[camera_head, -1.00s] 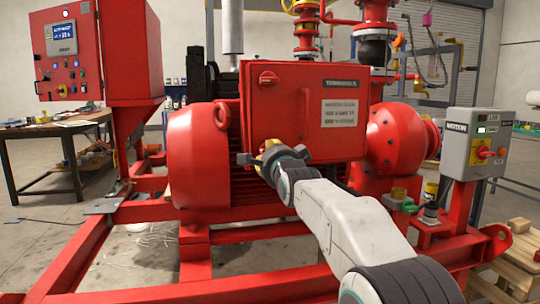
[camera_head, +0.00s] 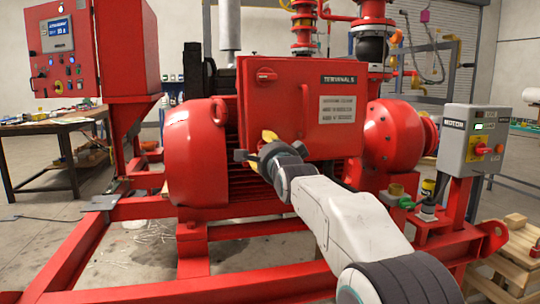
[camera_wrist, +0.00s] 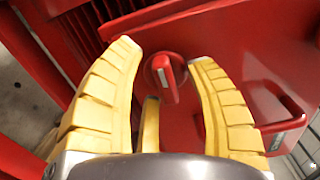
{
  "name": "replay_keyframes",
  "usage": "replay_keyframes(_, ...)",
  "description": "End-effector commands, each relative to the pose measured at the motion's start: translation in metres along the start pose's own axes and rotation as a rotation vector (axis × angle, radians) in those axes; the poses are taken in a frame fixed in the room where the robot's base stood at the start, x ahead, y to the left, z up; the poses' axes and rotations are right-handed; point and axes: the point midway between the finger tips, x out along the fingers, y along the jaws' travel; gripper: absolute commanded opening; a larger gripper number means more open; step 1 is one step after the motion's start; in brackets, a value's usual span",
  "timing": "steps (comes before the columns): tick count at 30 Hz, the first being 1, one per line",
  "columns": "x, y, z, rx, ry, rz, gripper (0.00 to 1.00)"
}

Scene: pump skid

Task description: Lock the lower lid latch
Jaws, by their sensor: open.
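The red terminal box (camera_head: 285,110) sits on the motor, its lid facing me. The lower lid latch (camera_wrist: 168,76), a red knob with a raised bar on a round base, shows in the wrist view. Its bar runs roughly lengthwise between my fingers. My gripper (camera_wrist: 164,54) is open, with one yellow finger on each side of the latch. I cannot tell whether either touches it. In the head view my gripper (camera_head: 267,138) is at the box's lower left corner and hides the lower latch. The upper latch (camera_head: 266,75) is visible, its bar about level.
The finned motor (camera_head: 197,150) lies below and left of the box. A grey motor switch box (camera_head: 473,140) stands right. Red skid rails (camera_head: 80,245) cross the foreground.

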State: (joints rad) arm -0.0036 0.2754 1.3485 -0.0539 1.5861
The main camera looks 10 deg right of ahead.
Motion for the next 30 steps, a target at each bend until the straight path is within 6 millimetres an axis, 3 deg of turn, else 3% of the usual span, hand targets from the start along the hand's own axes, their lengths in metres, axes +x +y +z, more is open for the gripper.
replay_keyframes(8,-0.026,-0.001,0.000,0.000,0.000,-0.002,0.50)
replay_keyframes(21,-0.092,-0.001,0.001,0.000,-0.001,-0.002,0.50)
replay_keyframes(30,-0.115,0.000,0.001,0.000,-0.002,-0.002,0.50)
